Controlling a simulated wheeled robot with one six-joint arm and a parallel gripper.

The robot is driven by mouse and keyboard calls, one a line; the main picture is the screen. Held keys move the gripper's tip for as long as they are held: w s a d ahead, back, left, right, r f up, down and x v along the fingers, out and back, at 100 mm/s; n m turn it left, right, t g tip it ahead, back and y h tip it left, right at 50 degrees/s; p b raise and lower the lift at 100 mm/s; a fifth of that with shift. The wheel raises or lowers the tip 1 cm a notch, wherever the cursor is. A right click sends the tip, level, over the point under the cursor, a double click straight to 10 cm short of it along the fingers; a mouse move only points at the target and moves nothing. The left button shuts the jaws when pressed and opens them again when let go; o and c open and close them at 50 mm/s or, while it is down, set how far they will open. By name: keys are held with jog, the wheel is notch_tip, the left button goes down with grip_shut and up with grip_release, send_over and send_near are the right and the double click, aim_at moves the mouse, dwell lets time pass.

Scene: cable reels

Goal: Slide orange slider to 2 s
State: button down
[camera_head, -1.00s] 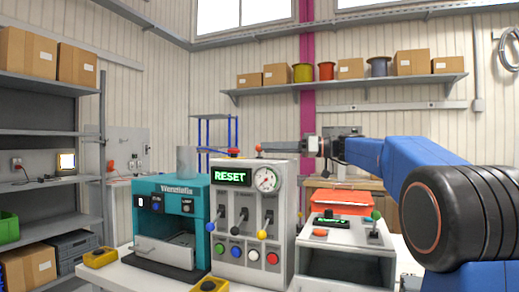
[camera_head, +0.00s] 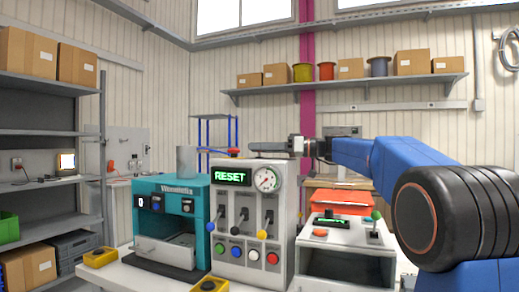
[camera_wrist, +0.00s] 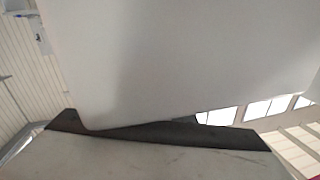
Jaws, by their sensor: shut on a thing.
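My gripper (camera_head: 252,147) reaches in from the right over the top of the grey control machine (camera_head: 242,205). Its fingers lie level along the machine's top edge. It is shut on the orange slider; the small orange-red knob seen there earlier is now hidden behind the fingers. No scale or "2 s" mark can be read. In the wrist view a dark bar (camera_wrist: 160,133) crosses below a large pale surface (camera_wrist: 180,60) very close to the camera. The knob cannot be made out there.
A red mushroom button (camera_head: 233,152) stands on the grey machine, left of my gripper. A teal machine (camera_head: 171,190) stands to the left. A light-coloured machine with a green-knobbed lever (camera_head: 376,215) and an orange-red handle (camera_head: 320,233) stands to the right.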

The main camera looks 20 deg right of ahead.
jog(key=shift+s+v, duration=0.25)
jog(key=shift+v, duration=1.5)
jog(key=c, duration=1.5)
grip_release()
jog(key=shift+a, duration=0.15)
jog(key=shift+c, duration=0.2)
jog(key=v, duration=1.7)
jog(key=shift+d, duration=0.25)
jog(key=shift+s, duration=0.1)
jog(key=shift+s, duration=0.1)
